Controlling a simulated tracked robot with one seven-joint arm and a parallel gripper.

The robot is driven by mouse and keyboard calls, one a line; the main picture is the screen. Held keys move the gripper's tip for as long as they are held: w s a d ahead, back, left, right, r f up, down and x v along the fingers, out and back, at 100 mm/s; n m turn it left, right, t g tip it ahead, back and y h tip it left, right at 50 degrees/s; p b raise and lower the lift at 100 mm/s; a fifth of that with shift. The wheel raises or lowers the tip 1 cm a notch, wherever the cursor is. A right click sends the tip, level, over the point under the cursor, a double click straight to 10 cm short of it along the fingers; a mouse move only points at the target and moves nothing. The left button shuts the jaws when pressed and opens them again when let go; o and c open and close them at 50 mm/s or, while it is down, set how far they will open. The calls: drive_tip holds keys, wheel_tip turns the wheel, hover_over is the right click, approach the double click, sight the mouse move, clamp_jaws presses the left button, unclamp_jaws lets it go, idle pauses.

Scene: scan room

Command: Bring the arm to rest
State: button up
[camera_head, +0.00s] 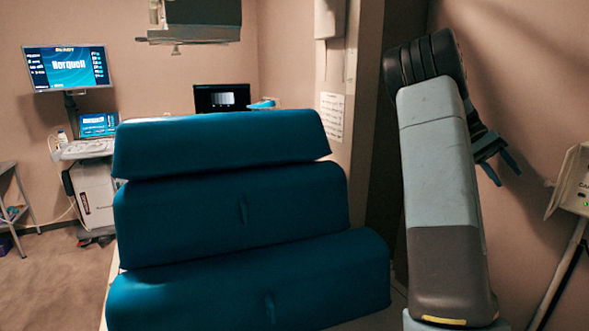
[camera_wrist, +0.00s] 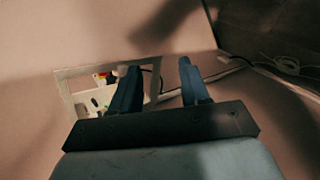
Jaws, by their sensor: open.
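My arm (camera_head: 440,180) stands raised at the right in the head view, bent at a black ribbed joint near the top. My gripper (camera_head: 506,173) shows partly behind the arm, with its blue fingers pointing down and to the right. In the wrist view my gripper (camera_wrist: 158,75) is open, its two blue fingers apart with nothing between them. The part of the gripper behind the arm is hidden in the head view.
A teal padded couch (camera_head: 235,215) fills the middle, left of my arm. A panel on a stand (camera_head: 572,185) is close at the right. A monitor cart (camera_head: 90,180) stands back left. The wrist view shows a white-framed opening (camera_wrist: 68,92) and cables (camera_wrist: 285,66).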

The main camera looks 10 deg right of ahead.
drive_tip(key=s+a+n+t+y, duration=0.1)
drive_tip(key=s+a+n+t, duration=0.2)
drive_tip(key=a, duration=1)
drive_tip(key=s+a+n+t, duration=0.4)
drive_tip(key=s+a+t, duration=0.3)
drive_tip(key=a, duration=0.6)
drive_tip(key=s+a+n+t+y, duration=0.1)
drive_tip(key=s+a+n+t, duration=0.2)
drive_tip(key=a, duration=1.1)
drive_tip(key=s+t, duration=0.2)
drive_tip(key=s, duration=0.3)
drive_tip(key=shift+s+r+n+t+y, duration=0.25)
drive_tip(key=shift+r+n+t+y, duration=0.05)
drive_tip(key=shift+r+t, duration=0.1)
